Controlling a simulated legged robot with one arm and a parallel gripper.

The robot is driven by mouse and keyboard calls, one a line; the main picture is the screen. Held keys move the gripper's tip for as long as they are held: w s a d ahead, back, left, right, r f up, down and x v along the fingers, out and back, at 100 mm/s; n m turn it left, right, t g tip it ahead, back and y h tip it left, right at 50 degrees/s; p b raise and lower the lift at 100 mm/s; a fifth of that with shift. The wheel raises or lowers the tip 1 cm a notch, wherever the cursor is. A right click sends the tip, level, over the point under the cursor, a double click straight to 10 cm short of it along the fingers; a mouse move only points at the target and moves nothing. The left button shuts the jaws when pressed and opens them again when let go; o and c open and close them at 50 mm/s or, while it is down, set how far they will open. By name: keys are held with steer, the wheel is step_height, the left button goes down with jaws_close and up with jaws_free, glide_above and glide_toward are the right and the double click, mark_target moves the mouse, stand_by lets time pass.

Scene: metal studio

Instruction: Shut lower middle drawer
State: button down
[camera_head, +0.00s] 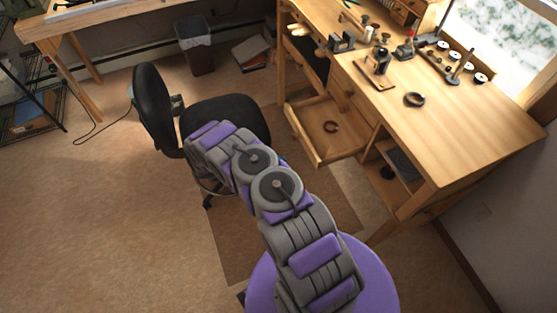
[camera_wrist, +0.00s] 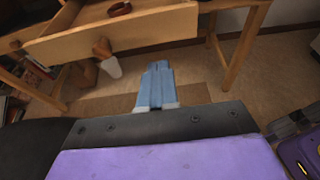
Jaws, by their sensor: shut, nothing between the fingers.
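The open wooden drawer (camera_head: 301,136) sticks out from the middle of the workbench in the head view, with a dark ring (camera_head: 331,126) lying inside. In the wrist view the drawer's front (camera_wrist: 150,28) spans the upper part, with a round wooden knob (camera_wrist: 103,48) on it and the ring (camera_wrist: 119,9) behind it. My gripper (camera_wrist: 157,68) shows in the wrist view as blue fingers held together, with nothing between them. The fingertips appear below the drawer front in the picture, right of the knob; I see no contact. In the head view my arm hides most of the gripper.
The wooden workbench (camera_head: 440,130) carries tools and several small parts. A black office chair (camera_head: 228,116) stands left of the drawer, close to my arm. A waste bin (camera_head: 195,48) is farther back. Open carpet (camera_head: 100,220) lies at left. A bench leg (camera_wrist: 245,48) stands right of the drawer.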

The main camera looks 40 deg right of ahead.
steer(key=b, duration=0.2)
glide_toward(310, 154)
steer(key=x, duration=0.2)
steer(key=f+x, duration=0.1)
steer(key=x, duration=0.2)
steer(key=shift+w+a, duration=0.1)
steer(key=shift+w, duration=0.05)
steer(key=shift+d, duration=0.8)
